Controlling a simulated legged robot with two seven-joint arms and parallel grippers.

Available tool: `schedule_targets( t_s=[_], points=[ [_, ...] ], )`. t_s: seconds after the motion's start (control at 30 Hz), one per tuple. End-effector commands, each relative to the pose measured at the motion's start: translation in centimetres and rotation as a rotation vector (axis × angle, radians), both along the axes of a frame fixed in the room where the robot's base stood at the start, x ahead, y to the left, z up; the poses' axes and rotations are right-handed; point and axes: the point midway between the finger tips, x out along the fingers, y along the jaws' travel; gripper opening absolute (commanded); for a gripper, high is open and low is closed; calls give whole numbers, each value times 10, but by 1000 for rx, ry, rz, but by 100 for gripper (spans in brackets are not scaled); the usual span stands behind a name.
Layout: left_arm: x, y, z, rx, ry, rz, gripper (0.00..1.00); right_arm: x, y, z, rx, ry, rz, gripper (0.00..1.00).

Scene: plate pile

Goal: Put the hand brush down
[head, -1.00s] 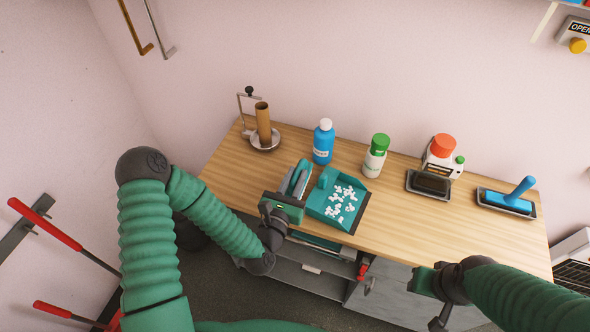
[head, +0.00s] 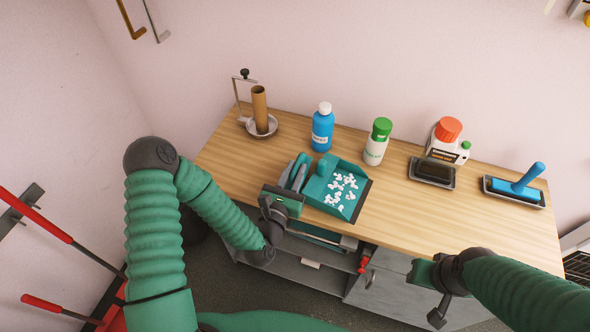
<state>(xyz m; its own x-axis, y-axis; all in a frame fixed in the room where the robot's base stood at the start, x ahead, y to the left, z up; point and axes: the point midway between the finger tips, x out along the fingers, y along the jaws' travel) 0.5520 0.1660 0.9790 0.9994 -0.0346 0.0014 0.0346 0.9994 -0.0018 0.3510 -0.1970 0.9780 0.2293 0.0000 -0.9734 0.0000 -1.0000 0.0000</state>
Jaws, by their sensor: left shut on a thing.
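The hand brush (head: 299,171) is green with a dark part and sits at the left side of the teal dustpan. My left gripper (head: 284,199) is shut on the brush at the table's front edge and hides its near end. I cannot tell whether the brush touches the wooden tabletop (head: 400,208). The dustpan (head: 318,190) lies on the table with several white bits in it. My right gripper (head: 428,289) is in front of the table at the lower right, away from the brush; its jaw state is unclear.
A blue bottle (head: 322,128), a green-capped bottle (head: 376,143), a red-capped white container (head: 459,151) and a holder with a brown roll (head: 260,108) stand along the back. Wood right of the dustpan is clear.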

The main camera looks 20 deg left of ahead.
Motion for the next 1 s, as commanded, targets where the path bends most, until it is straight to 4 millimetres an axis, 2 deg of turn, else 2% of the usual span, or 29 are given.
schedule_targets(
  t_s=[0.47, 0.5, 0.67, 1.0],
  points=[
    [0, 0, -10, 0, -1, 0, 0, 0, 0, -9, 0, 0, 0, 36],
    [0, 0, -9, 0, -1, 0, 24, 0, 0, -8, 0, 0, 0, 36],
    [0, 0, -9, 0, 0, 0, 45, 0, 0, -8, 0, 0, 0, 36],
    [1, 0, -10, 0, 1, 0, 47, 0, 0, -8, 0, 0, 0, 36]
  ],
)
